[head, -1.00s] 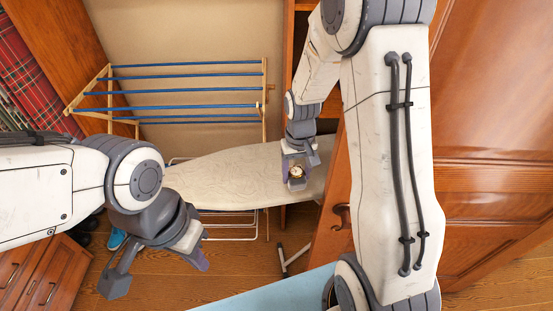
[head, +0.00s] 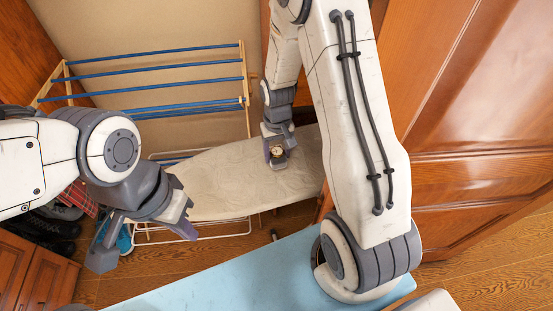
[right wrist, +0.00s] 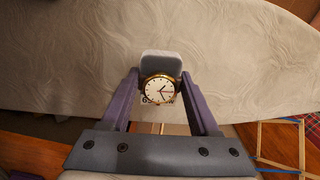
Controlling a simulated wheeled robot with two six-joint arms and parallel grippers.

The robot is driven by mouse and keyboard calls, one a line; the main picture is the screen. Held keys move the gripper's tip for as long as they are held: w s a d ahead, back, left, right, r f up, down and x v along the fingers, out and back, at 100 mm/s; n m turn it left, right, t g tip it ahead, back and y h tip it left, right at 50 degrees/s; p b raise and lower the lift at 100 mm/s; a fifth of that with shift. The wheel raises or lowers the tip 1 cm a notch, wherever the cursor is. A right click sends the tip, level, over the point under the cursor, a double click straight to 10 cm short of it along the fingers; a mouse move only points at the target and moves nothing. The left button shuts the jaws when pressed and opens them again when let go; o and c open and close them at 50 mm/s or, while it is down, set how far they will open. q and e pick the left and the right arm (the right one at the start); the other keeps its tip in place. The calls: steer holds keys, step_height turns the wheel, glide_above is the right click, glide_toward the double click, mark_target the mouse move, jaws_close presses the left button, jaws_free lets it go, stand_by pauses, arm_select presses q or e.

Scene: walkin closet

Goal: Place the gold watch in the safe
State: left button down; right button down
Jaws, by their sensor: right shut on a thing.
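The gold watch (right wrist: 160,90) has a round white dial and a gold rim. It sits between the fingers of my right gripper (right wrist: 160,103) in the right wrist view, with a grey pad-like piece behind it. In the head view the watch (head: 277,151) is small, and my right gripper (head: 276,155) is shut on it over the ironing board (head: 225,185). Whether the watch touches the board I cannot tell. My left gripper (head: 145,247) is open and empty at the lower left, its fingers spread apart. No safe can be made out in either view.
A drying rack (head: 160,88) with blue bars stands against the wall behind the ironing board. A wooden door (head: 480,110) fills the right side. A light blue surface (head: 240,278) lies in front. Wooden drawers (head: 35,275) and shoes (head: 50,225) are at the lower left.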

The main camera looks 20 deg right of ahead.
mark_target(277, 163)
steer(key=shift+f+p, duration=0.45)
steer(key=shift+f, duration=1.8)
steer(key=shift+f, duration=0.15)
steer(key=shift+c, duration=0.6)
jaws_free()
